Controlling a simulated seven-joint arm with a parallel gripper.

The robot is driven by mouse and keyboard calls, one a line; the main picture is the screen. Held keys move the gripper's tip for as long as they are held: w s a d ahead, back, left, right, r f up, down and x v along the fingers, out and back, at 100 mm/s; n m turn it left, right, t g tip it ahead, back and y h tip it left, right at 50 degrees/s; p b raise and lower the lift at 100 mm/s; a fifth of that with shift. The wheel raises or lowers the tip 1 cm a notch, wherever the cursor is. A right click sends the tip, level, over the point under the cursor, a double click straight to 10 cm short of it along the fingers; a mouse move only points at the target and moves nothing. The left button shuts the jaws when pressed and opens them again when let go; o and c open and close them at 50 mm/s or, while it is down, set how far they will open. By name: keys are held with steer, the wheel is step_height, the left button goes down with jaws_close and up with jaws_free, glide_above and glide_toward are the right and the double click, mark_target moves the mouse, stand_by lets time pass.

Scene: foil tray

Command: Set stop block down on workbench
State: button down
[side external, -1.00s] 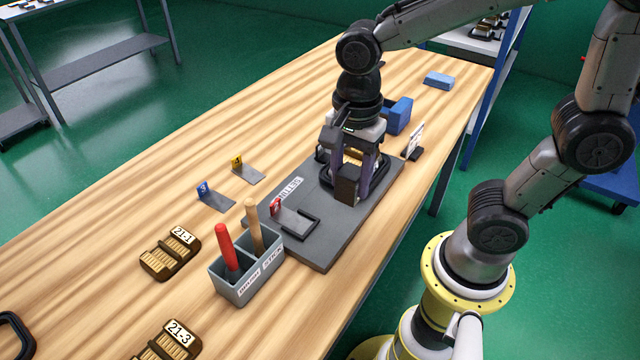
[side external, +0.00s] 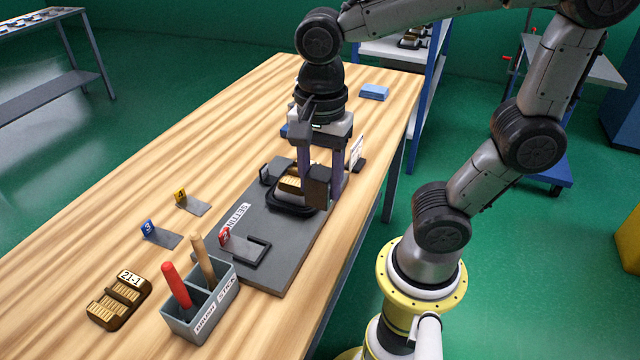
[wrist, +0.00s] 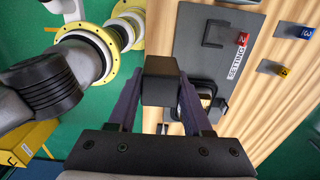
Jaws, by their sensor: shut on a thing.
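The stop block, a small dark block (side external: 318,187), is between the fingers of my gripper (side external: 322,172), which is shut on it. In the wrist view, the block (wrist: 160,80) sits between the fingertips of my gripper (wrist: 160,90), close to the edge of the grey setting plate (wrist: 200,60). In the side view it appears beside a black-framed tray with gold strips (side external: 290,186), on the tray's right. I cannot tell whether the block is above or touching a surface. The wooden workbench (side external: 230,125) lies underneath.
The grey setting plate (side external: 240,250) carries a red tag (side external: 224,236) and a black bracket. A grey caddy (side external: 205,310) holds red and tan handles. Blue (side external: 148,228) and yellow (side external: 180,195) tags stand left. A white card (side external: 357,150) stands behind my gripper. The bench's left side is mostly clear.

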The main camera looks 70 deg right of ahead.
mark_target(320, 173)
steer(key=shift+r, duration=2.25)
